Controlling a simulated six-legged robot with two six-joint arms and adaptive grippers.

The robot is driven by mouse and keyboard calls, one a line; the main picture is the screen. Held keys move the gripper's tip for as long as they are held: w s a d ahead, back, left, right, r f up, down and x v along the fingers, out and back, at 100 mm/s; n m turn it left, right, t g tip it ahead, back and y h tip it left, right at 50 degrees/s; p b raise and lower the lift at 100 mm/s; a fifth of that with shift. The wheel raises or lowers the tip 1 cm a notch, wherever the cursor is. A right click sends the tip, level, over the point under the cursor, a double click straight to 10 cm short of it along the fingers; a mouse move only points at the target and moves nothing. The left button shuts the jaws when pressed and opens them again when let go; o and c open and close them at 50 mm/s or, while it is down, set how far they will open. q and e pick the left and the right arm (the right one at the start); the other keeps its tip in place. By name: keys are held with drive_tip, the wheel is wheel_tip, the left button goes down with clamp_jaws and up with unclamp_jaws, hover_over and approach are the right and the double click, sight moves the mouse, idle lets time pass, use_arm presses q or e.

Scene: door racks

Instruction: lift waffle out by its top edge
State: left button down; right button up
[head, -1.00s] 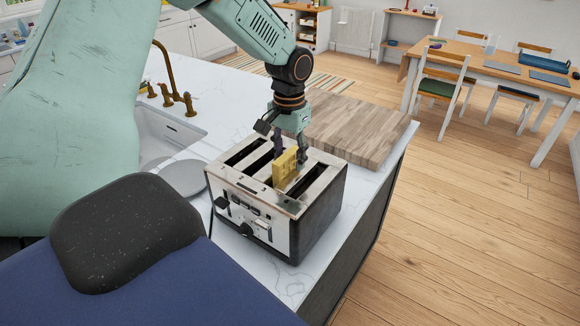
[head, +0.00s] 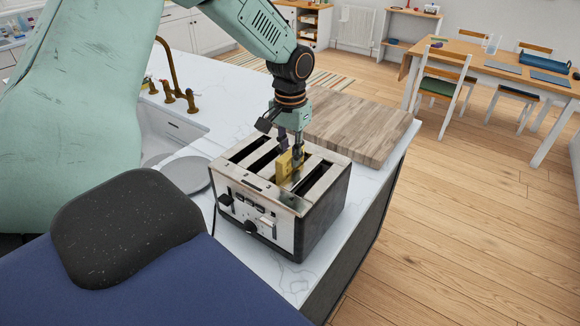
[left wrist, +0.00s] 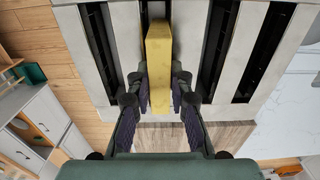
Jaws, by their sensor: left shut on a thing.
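A yellow waffle (head: 285,166) stands upright in a slot of the toaster (head: 262,213), with its upper part showing above the toaster's top. My left gripper (head: 291,154) comes down from above and is shut on the waffle's upper part. In the left wrist view the waffle (left wrist: 159,62) is between the two fingers (left wrist: 159,92), one on each broad side. The waffle's lower part is hidden in the slot. The other visible slots look dark and empty. My right gripper is not in view.
The toaster stands on a white marble counter (head: 300,277) near its right edge. A wooden board (head: 355,125) lies just behind it. A grey round plate (head: 186,174) and the sink are to the left. A table with chairs stands far off at the right.

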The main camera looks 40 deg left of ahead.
use_arm(q)
drive_tip(key=shift+d+r, duration=0.15)
drive_tip(key=shift+d, duration=0.05)
drive_tip(key=shift+w+d+r, duration=0.1)
drive_tip(key=shift+r, duration=0.25)
wheel_tip(320, 180, up, 19)
drive_tip(key=shift+f, duration=0.2)
idle(0.9)
drive_tip(key=shift+w+a+f, duration=0.1)
drive_tip(key=shift+a, duration=0.1)
